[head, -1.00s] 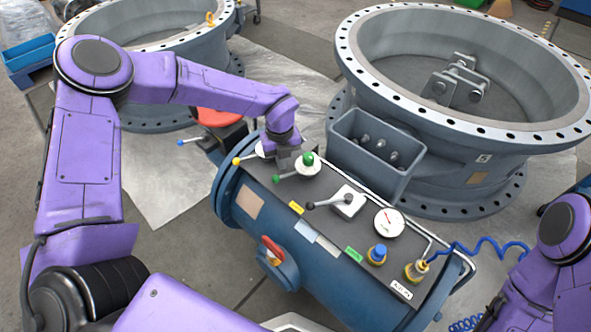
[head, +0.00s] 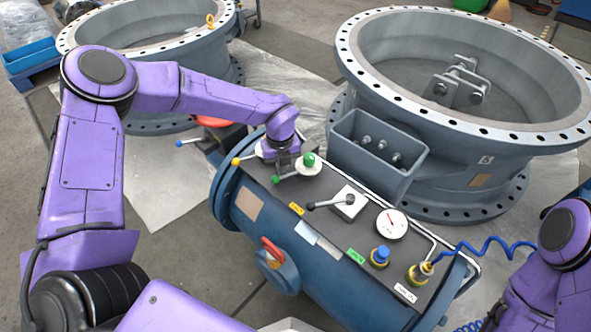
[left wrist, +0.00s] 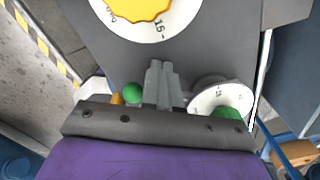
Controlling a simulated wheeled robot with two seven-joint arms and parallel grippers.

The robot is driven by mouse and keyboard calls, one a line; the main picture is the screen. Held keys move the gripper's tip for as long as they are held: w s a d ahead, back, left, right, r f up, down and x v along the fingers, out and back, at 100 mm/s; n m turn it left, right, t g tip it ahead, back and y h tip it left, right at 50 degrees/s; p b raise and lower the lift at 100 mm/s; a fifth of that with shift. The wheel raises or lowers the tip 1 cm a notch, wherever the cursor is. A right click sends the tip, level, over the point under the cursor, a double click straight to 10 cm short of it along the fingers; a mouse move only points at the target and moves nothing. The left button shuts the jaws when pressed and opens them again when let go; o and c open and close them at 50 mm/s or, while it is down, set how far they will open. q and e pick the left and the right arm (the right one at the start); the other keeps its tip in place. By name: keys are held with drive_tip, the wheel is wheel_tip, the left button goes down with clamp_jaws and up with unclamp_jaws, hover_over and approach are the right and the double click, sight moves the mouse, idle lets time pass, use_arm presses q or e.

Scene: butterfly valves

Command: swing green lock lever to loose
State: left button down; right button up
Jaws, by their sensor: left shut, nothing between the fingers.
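The green lock lever has a green hub knob (head: 308,159) on a white round dial, and its arm runs left to a green ball end (head: 276,180). It sits on the dark top panel of a blue tank. My left gripper (head: 284,168) is shut and empty, close beside the lever's arm on its far side. In the left wrist view my closed fingers (left wrist: 160,82) lie between the green ball (left wrist: 132,92) and the green hub (left wrist: 230,114). The lever's arm is hidden there, and I cannot tell whether the fingers touch it. My right gripper is out of view.
A yellow-ended lever (head: 236,161) is left of the gripper. A black-handled lever (head: 325,204), a gauge (head: 391,223) and a blue knob (head: 380,254) stand to the right. A large grey flanged valve body (head: 455,130) rises behind the tank (head: 300,255).

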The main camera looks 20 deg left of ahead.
use_arm(q)
drive_tip(key=shift+s+d+f, duration=0.1)
drive_tip(key=shift+s+f, duration=0.1)
drive_tip(key=shift+s, duration=0.05)
